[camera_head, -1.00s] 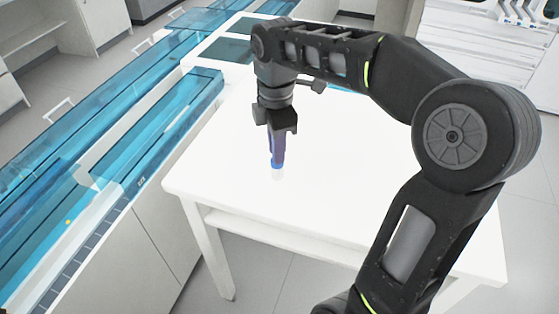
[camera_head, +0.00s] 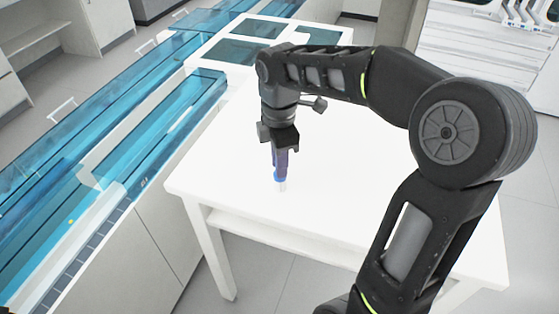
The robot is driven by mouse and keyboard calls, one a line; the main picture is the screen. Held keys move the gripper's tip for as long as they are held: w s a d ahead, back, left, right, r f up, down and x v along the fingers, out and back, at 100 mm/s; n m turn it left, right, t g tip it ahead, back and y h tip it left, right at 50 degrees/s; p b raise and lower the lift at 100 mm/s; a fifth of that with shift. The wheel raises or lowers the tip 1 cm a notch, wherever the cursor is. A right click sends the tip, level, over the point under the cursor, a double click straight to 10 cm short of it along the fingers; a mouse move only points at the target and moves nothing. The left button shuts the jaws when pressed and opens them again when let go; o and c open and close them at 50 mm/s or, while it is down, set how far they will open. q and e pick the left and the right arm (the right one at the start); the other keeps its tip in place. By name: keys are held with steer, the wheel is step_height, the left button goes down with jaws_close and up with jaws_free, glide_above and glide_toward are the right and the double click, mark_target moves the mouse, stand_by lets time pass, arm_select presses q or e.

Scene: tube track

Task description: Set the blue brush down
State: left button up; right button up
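The blue brush (camera_head: 281,165) hangs upright below my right gripper (camera_head: 280,148), its pale tip (camera_head: 282,186) pointing down at the white table (camera_head: 350,205). My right gripper is shut on the brush's upper part. The tip is close to the tabletop; I cannot tell whether it touches. The fingers partly hide the top of the brush. My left gripper is not in view.
The white tabletop around the brush is clear. A track with blue transparent covers (camera_head: 165,125) runs along the table's left side. Blue-windowed panels (camera_head: 265,27) lie behind the table. My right arm covers much of the table's right side.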

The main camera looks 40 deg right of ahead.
steer(key=o, duration=0.4)
steer(key=shift+r, duration=0.5)
step_height(320, 180, up, 4)
steer(key=shift+w+r, duration=0.1)
steer(key=shift+r, duration=0.05)
step_height(320, 180, up, 7)
steer(key=p, duration=0.5)
